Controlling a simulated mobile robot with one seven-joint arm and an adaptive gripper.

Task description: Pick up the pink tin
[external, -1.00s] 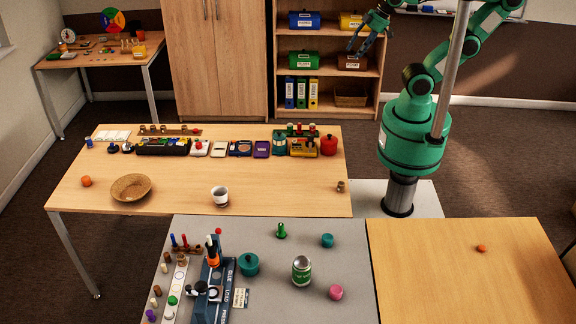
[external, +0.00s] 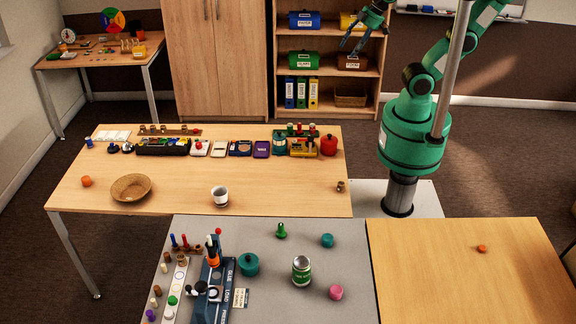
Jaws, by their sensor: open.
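The pink tin (external: 336,292) is a small round pink piece on the grey table top (external: 335,250), near its right side. It stands to the lower right of a green and silver can (external: 301,270), apart from it. My gripper (external: 352,44) is open and empty at the top of the picture. It is raised in front of the shelf unit, far from the pink tin. Nothing hides the tin.
A teal tin (external: 327,240), a green cone-like piece (external: 281,231) and a teal lidded pot (external: 249,264) share the grey top. A blue stand (external: 213,300) is at its left. The wooden table (external: 450,280) at right is mostly clear.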

